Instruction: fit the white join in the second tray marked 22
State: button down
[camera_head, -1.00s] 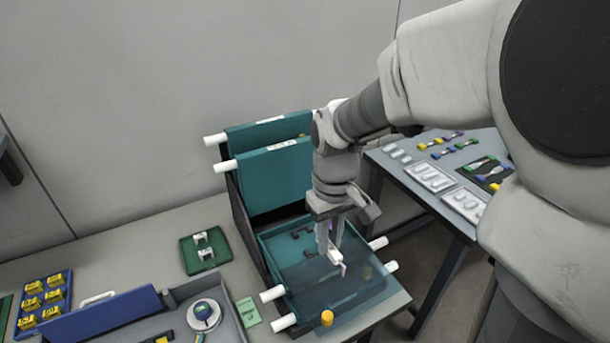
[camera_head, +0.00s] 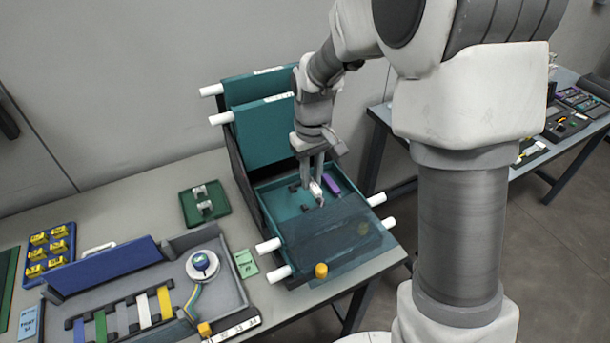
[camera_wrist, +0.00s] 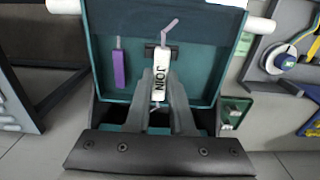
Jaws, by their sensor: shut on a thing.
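My gripper (camera_head: 315,184) is shut on the white join (camera_head: 317,191), a white sleeve with dark lettering reading "JOIN" in the wrist view (camera_wrist: 160,84). A thin pale lead sticks out of its far end. My gripper points down over the open teal tray (camera_head: 285,206). Dark holders (camera_wrist: 151,50) show on the tray floor, right by the join's far end; I cannot tell whether the join touches them. A purple piece (camera_head: 331,182) lies in the tray beside it, left of the join in the wrist view (camera_wrist: 120,66). I cannot read a 22.
Two teal trays (camera_head: 265,130) stand raised behind the open one. White rods (camera_head: 268,246) stick out at the sides. A small green tray (camera_head: 205,204) and a grey tool tray (camera_head: 236,294) lie left.

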aim_at(306, 197)
jog(key=shift+w+a+f, duration=0.25)
jog(key=shift+w+f, duration=0.1)
jog(key=shift+w, duration=0.15)
jog(key=shift+w+a+f, duration=0.25)
jog(key=shift+w+f, duration=0.1)
jog(key=shift+w, duration=0.15)
jog(key=shift+f, duration=1.95)
jog(key=shift+f+b, duration=0.15)
jog(key=shift+b, duration=0.2)
jog(key=c, duration=0.8)
grip_release()
